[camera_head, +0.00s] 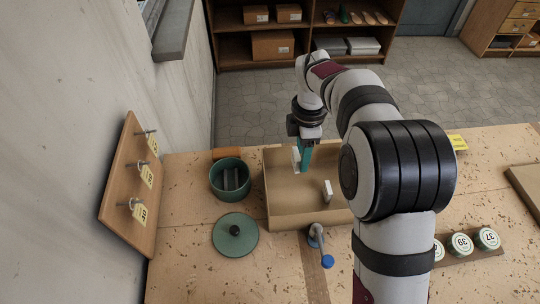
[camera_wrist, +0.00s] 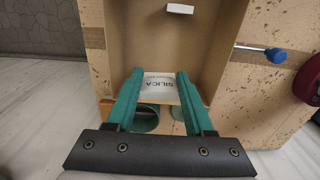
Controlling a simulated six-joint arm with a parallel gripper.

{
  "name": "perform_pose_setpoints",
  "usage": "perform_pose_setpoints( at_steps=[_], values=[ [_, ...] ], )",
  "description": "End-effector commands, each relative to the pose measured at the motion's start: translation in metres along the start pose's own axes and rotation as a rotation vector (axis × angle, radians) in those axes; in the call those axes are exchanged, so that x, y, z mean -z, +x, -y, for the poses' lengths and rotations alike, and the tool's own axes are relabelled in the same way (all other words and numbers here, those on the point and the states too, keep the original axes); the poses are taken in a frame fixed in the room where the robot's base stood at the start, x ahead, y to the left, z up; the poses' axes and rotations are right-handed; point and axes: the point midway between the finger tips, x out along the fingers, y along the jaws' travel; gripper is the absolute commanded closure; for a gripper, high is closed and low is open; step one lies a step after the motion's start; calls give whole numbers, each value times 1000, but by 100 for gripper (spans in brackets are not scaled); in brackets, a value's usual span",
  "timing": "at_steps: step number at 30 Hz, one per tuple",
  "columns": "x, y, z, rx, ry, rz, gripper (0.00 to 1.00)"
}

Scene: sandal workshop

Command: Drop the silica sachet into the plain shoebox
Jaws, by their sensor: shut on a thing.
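My gripper (camera_head: 304,158) is shut on a white silica sachet (camera_head: 295,158), seen at the back left of the open cardboard shoebox (camera_head: 283,225). In the wrist view, the sachet (camera_wrist: 158,88) is between the tips of my green fingers (camera_wrist: 159,76), with its printed SILICA label showing. The plain brown box interior (camera_wrist: 150,40) lies behind it. The sachet appears to be above the box floor; its exact height is unclear. A small white block (camera_head: 327,190) is inside the box, and it also shows in the wrist view (camera_wrist: 180,9).
A green pot (camera_head: 230,180) with grey pieces inside stands left of the box, its lid (camera_head: 235,236) in front. A blue-ended tool (camera_head: 327,261) lies at the box's front. A board with tagged pegs (camera_head: 125,190) leans at the left wall. Numbered round tins (camera_head: 461,244) sit at the right.

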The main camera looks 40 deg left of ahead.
Motion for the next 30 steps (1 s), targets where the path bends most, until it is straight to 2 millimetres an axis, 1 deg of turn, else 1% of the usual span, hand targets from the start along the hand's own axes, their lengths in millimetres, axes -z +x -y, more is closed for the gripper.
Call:
perform_pose_setpoints(
  at_steps=[1, 3, 4, 6, 9, 11, 18, 21, 24, 30],
  values=[
    [-22, -4, 4, -1, 8, 0, 100],
    [-50, -9, 12, -1, 8, 0, 100],
    [-60, -11, 15, -1, 8, 0, 100],
    [-78, -14, 21, 0, 4, 0, 100],
    [-90, -14, 26, 1, 1, -1, 100],
    [-93, -9, 27, 2, -1, 0, 100],
    [-92, 28, 27, 3, -2, 0, 100],
    [-92, 38, 27, 1, -1, 0, 100],
    [-92, 43, 27, 1, -1, -1, 100],
    [-91, 44, 27, 0, -1, 0, 100]
  ],
)
